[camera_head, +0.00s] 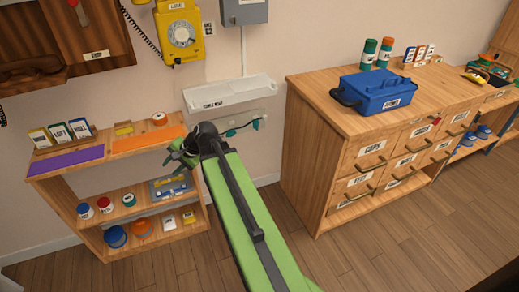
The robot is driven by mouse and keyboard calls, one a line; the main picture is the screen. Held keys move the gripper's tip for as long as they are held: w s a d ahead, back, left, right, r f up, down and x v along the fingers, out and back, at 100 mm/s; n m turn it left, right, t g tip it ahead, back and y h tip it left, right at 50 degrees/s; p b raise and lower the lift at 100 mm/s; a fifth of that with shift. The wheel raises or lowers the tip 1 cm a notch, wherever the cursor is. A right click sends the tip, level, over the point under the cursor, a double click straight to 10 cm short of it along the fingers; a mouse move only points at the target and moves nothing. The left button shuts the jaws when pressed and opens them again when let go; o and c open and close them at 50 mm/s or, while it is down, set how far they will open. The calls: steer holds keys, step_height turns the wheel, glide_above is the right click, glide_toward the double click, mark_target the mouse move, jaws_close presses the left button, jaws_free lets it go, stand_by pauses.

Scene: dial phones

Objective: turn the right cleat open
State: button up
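The right cleat (256,124) is a small teal piece on the wall, below the right part of a white tray (234,96). Another small teal piece (231,132) sits lower left of it, with a dark cord beside them. Both are too small for me to tell how far they are turned. My gripper (178,154) is at the end of my green arm, in front of the left shelf's top, left of the cleats and apart from them. It is small and partly hidden by my dark wrist, so its opening is unclear. I see nothing held in it.
A low wooden shelf (60,172) with mats, cards and jars stands at left. A wooden drawer cabinet (308,100) with a blue toolbox (378,91) stands at right. A yellow phone (180,35) and a grey box (243,11) hang above. Floor between shelf and cabinet is mostly free.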

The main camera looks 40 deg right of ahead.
steer(key=w+d+f+m+t+b, duration=0.2)
steer(key=d+f+m+t+b, duration=0.2)
steer(key=d+f+m+b, duration=0.55)
steer(key=m+t+h+b, duration=0.5)
steer(key=m+h+b, duration=0.6)
steer(key=m+b, duration=0.75)
glide_toward(258, 127)
steer(key=shift+n, duration=0.4)
steer(key=x, duration=0.8)
steer(key=shift+w, duration=0.1)
steer(key=shift+c, duration=0.4)
